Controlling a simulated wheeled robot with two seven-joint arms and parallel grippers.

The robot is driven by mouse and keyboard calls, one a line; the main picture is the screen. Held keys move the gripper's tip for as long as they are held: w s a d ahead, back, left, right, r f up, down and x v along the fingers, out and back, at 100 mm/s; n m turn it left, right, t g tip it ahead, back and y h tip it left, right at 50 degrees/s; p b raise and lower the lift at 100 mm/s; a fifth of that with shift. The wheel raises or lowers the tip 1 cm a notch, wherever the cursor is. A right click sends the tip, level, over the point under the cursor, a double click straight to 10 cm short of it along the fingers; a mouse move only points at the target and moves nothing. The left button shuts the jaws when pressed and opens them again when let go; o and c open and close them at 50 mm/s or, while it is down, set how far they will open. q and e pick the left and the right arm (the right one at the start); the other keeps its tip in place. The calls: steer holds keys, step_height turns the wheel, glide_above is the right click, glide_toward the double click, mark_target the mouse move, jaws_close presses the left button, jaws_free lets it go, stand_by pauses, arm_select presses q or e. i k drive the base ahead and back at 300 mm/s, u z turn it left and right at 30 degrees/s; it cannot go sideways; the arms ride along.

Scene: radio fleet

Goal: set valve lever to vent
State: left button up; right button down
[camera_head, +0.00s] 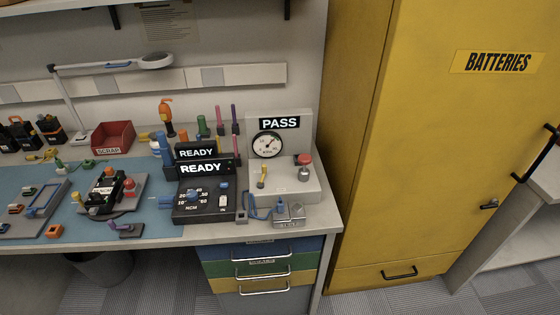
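A light grey test unit (290,192) stands at the right end of the bench. Its upright back panel carries a round gauge (268,145) and a black display (279,123) reading PASS. A small yellow lever (262,175) stands up from the unit's top face, below the gauge; it looks like the valve lever. Its position markings are too small to read. A red knob or button (304,160) sits to its right, above a small metal part. Neither of my grippers is in view, and nothing covers the lever.
Left of the unit are black boxes with READY displays (201,169). A blue cable and a small metal block (289,213) lie in front of it. A red bin (105,137) and lamp (155,61) are further left. A yellow BATTERIES cabinet (440,150) stands right.

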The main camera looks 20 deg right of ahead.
mark_target(261, 184)
steer(key=k, duration=0.65)
steer(key=u, duration=0.65)
steer(key=i, duration=1.4)
steer(key=z, duration=0.65)
